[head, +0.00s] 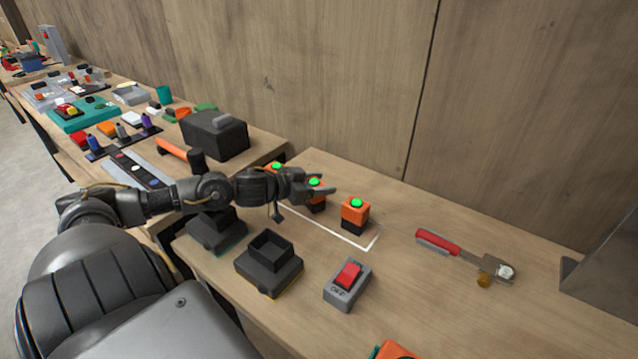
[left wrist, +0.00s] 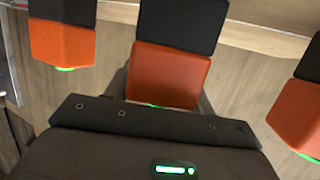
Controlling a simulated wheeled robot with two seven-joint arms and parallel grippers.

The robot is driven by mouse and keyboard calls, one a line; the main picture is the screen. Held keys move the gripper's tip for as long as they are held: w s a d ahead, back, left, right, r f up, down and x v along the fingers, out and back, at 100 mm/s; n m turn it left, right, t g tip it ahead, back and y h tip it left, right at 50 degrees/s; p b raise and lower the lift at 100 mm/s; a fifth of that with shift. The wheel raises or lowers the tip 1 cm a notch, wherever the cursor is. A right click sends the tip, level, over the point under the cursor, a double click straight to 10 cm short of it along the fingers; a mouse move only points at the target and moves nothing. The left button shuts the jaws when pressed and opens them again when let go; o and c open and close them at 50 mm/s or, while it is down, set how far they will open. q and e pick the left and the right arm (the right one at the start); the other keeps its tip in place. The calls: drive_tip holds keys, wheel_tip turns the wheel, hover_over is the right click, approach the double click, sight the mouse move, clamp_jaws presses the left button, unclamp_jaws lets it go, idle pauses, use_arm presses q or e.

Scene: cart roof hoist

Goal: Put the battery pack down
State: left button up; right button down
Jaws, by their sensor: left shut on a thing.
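My left gripper (head: 324,188) is shut on the middle battery pack (head: 316,204), an orange and black block with a green light on top. The gripper partly hides it; it also shows in the left wrist view (left wrist: 170,75). The pack is upright at the white-lined area (head: 330,238) of the table; I cannot tell whether its base touches the wood. Two like packs stand apart on either side: one nearer to the right (head: 355,215), one farther back to the left (head: 276,167). Both also show in the left wrist view. My right gripper is out of view.
A dark open socket (head: 268,270) and a grey box with a red switch (head: 345,288) stand in front. A red-handled tool (head: 440,241) lies right. A dark block (head: 215,137) stands on the left table.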

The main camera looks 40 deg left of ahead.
use_arm(q)
drive_tip(key=o, duration=1.3)
drive_tip(key=shift+f, duration=0.15)
drive_tip(key=shift+s, duration=0.1)
drive_tip(key=shift+v, duration=1)
drive_tip(key=p+v, duration=0.4)
drive_tip(key=v, duration=0.6)
drive_tip(key=shift+a, duration=0.1)
drive_tip(key=shift+r, duration=0.25)
